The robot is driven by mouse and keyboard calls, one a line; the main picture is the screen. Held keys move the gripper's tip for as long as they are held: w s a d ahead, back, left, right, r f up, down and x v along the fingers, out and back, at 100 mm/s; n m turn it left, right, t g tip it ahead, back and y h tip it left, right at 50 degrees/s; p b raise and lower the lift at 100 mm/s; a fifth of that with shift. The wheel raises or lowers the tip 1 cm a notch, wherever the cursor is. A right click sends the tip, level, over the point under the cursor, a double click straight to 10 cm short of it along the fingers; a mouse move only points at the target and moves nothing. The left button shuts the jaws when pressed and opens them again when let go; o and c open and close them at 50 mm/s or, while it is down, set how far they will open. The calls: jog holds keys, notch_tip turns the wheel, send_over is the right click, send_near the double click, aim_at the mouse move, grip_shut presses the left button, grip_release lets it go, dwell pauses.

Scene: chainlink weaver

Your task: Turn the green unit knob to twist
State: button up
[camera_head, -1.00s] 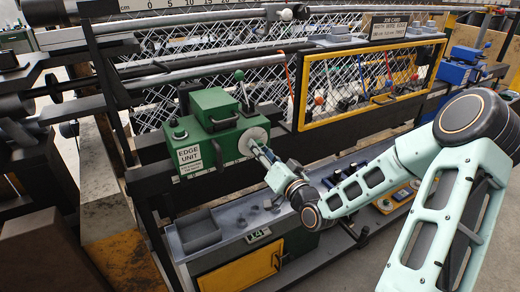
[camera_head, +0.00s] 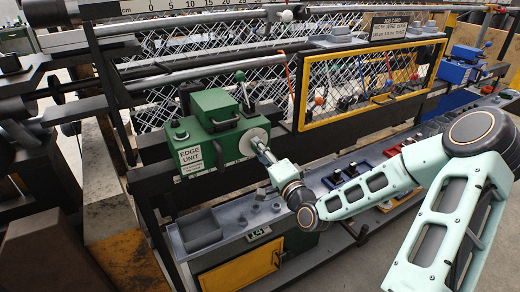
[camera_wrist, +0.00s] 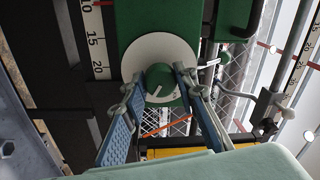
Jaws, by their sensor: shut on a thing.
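The green unit (camera_head: 215,115), labelled "EDGE UNIT", is mounted on the dark rail left of centre in the head view. Its pale round dial plate (camera_head: 247,144) faces my arm. In the wrist view, the green knob (camera_wrist: 159,78) sits at the middle of the white dial plate (camera_wrist: 158,48), with a short white mark at its lower edge. My gripper (camera_wrist: 160,82) has one blue finger on each side of the knob and is shut on it. In the head view, my gripper (camera_head: 262,151) hides the knob. No dial lettering is readable.
A lever with a dark green ball (camera_head: 240,77) stands behind the unit. A yellow-framed mesh guard (camera_head: 370,85) is to the right. Below lies a grey bench top with trays (camera_head: 200,229) and a yellow-fronted cabinet (camera_head: 240,272). Mesh and rails fill the back.

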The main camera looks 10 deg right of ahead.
dwell(0.5)
jog(key=o, duration=1.2)
jog(key=shift+c, duration=0.2)
jog(key=v, duration=0.7)
jog(key=shift+s, duration=0.25)
jog(key=shift+f, duration=0.1)
